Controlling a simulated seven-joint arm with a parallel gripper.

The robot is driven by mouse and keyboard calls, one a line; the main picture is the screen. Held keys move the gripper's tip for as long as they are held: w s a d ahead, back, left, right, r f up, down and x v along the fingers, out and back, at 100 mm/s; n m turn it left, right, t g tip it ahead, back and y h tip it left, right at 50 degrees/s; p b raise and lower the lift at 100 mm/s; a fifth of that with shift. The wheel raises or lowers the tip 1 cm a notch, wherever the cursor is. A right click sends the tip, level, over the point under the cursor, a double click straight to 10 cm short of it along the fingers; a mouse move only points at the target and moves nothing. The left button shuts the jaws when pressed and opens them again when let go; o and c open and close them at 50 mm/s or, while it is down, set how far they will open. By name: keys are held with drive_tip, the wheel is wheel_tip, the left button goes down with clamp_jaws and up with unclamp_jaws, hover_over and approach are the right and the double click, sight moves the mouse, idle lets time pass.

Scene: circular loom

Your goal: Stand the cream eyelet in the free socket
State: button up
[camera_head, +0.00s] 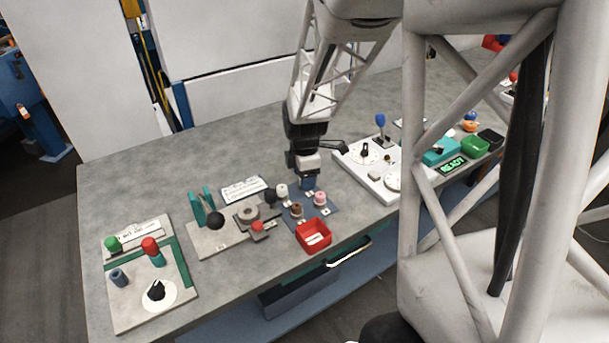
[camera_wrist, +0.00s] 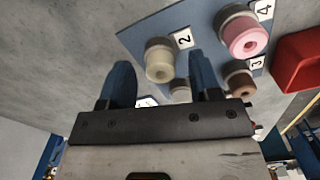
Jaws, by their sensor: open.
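The cream eyelet (camera_wrist: 160,62) stands in a grey collar beside label 2 on the blue plate (camera_wrist: 140,33). My gripper (camera_head: 307,186) is open over the plate's back edge. In the wrist view its blue fingertips (camera_wrist: 160,66) appear on either side of the cream eyelet, with gaps; whether they are down around it I cannot tell. In the head view the gripper hides this eyelet. A pale round piece (camera_wrist: 181,92) lies beside it, partly behind a finger; it shows white in the head view (camera_head: 282,189). I cannot make out a clearly free socket.
A pink eyelet (camera_wrist: 243,36) stands by label 4 and a brown one (camera_wrist: 240,82) by label 3, close to the right finger. A red bin (camera_head: 313,235) is in front. A grey fixture (camera_head: 222,238) with knobs stands left, a white panel (camera_head: 375,178) right.

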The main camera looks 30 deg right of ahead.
drive_tip(key=shift+r, duration=0.15)
drive_tip(key=shift+r, duration=3.75)
drive_tip(key=shift+s+a+r, duration=0.15)
drive_tip(key=shift+a+r, duration=0.1)
drive_tip(key=shift+a, duration=0.05)
drive_tip(key=s+a+r+m+t, duration=0.1)
drive_tip(key=s+a+r+m, duration=0.4)
drive_tip(key=s, duration=0.5)
drive_tip(key=s+a+r+m+t, duration=0.1)
drive_tip(key=s+a+r+m, duration=0.4)
drive_tip(key=s+a+m, duration=0.4)
drive_tip(key=shift+s+a+r+m+t, duration=0.15)
drive_tip(key=shift+s+a+m+t, duration=0.35)
drive_tip(key=shift+a, duration=1)
drive_tip(key=shift+w, duration=0.15)
